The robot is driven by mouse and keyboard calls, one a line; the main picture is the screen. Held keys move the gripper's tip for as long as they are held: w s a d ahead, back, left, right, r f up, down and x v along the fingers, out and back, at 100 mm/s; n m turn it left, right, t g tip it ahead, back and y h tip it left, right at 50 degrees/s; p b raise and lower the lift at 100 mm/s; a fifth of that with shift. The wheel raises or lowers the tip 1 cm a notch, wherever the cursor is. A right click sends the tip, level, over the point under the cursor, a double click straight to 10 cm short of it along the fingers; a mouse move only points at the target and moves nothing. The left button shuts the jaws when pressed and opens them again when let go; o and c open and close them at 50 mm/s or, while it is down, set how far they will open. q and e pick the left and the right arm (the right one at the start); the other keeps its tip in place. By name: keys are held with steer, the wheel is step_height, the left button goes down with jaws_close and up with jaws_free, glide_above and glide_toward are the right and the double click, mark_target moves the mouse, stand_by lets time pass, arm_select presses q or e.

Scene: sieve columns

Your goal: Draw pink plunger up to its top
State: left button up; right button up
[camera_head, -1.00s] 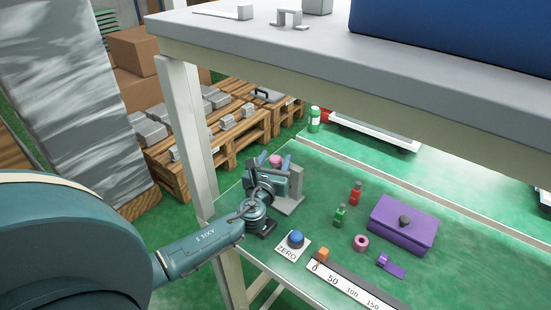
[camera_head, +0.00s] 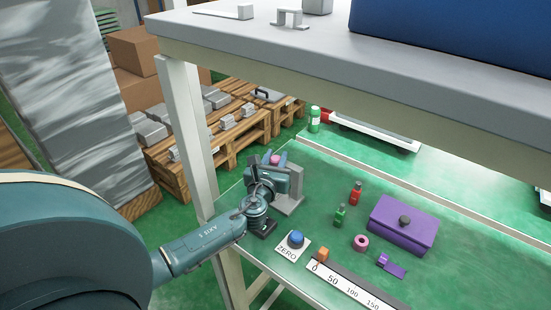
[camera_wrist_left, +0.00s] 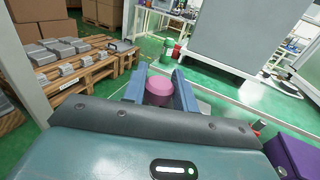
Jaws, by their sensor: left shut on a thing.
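The pink plunger (camera_head: 275,159) shows as a small pink knob at the far left end of the green bench, beside a grey stand (camera_head: 294,192). My left gripper (camera_head: 278,160) is shut on the plunger's pink head, with one blue finger on each side of it. In the left wrist view the pink head (camera_wrist_left: 159,90) sits between the two fingers (camera_wrist_left: 160,95). The plunger's lower part is hidden behind my gripper and wrist. My right gripper is not in view.
A shelf (camera_head: 300,62) overhangs the bench.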

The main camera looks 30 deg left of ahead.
arm_select(q)
jaws_close()
steer(key=shift+r, duration=0.3)
steer(key=shift+r+p, duration=0.85)
steer(key=shift+p, duration=0.3)
steer(key=shift+w, duration=0.1)
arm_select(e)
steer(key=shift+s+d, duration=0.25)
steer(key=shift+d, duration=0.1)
arm_select(q)
steer(key=o, duration=0.7)
jaws_free()
steer(key=shift+r, duration=0.1)
steer(key=o, duration=0.4)
steer(key=shift+c, duration=0.2)
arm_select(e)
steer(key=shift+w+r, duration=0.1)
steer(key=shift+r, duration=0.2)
